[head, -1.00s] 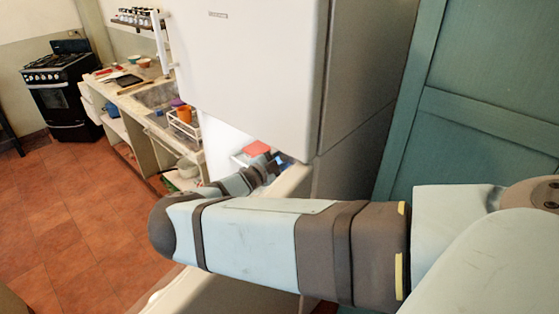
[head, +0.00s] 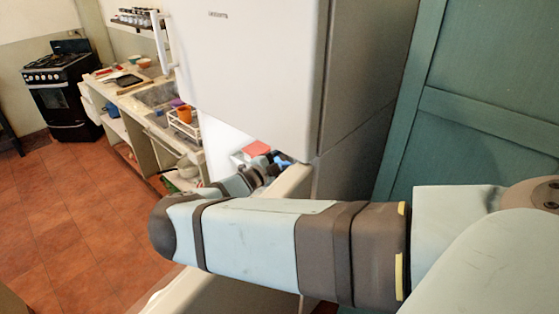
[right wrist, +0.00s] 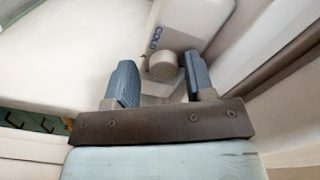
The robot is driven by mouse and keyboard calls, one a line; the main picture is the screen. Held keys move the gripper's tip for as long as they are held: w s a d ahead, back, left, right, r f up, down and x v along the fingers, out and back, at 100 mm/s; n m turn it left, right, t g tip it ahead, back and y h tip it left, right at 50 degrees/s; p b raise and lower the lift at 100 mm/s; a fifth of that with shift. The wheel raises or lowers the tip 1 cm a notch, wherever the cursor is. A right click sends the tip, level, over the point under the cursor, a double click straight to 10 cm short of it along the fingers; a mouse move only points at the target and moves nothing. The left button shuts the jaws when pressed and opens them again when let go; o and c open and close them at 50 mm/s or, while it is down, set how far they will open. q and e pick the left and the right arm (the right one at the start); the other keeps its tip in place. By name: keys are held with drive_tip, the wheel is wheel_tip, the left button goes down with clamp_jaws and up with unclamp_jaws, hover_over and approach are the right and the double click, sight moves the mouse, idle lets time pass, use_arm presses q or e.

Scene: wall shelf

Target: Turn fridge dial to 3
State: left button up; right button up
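The fridge dial (right wrist: 163,66) is a round grey knob beside the printed word "COLD" in the right wrist view. My right gripper (right wrist: 160,75) has its two blue fingers apart, one on each side of the dial, with nothing visibly gripped. Whether a finger touches the dial I cannot tell. In the head view my right gripper (head: 278,160) reaches into the lower compartment of the white fridge (head: 245,60), behind its open lower door (head: 292,183). The dial's number marks cannot be read. My left gripper is not in view.
The open lower door stands close to my right forearm. The shut upper door is above it. A teal panel (head: 480,90) is at the right. A counter with a sink (head: 160,95) and a black stove (head: 62,90) stand at the left. The tiled floor there is clear.

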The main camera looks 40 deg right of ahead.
drive_tip(key=shift+w+d+r, duration=0.1)
drive_tip(key=shift+w+r, duration=0.05)
drive_tip(key=shift+r, duration=0.15)
